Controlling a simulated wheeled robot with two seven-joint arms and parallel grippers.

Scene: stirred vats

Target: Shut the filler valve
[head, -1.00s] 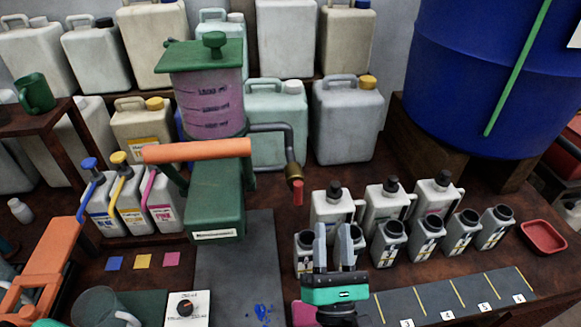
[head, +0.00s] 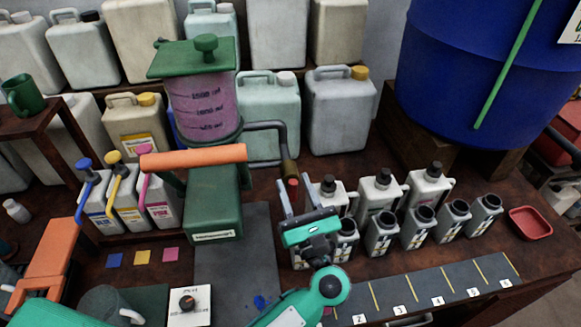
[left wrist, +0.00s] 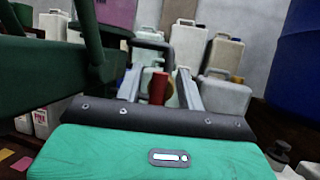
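The filler valve (head: 290,170) is a brass body at the lower end of the grey pipe coming from the pink-filled tank (head: 205,105). Its short red handle (head: 293,183) points down. My left gripper (head: 299,186) is open just below the valve, its two fingers pointing up on either side of the red handle. In the left wrist view, the red handle (left wrist: 158,88) stands between the two spread fingers (left wrist: 161,86). A gap shows on both sides; I cannot tell whether anything touches. My right gripper is not in view.
A green filler machine with an orange lever (head: 195,157) stands left of the gripper. Several grey-white bottles (head: 382,236) stand close on the right, behind a numbered strip (head: 420,297). A red tray (head: 530,222) lies at far right. A dark mat (head: 235,265) is mostly clear.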

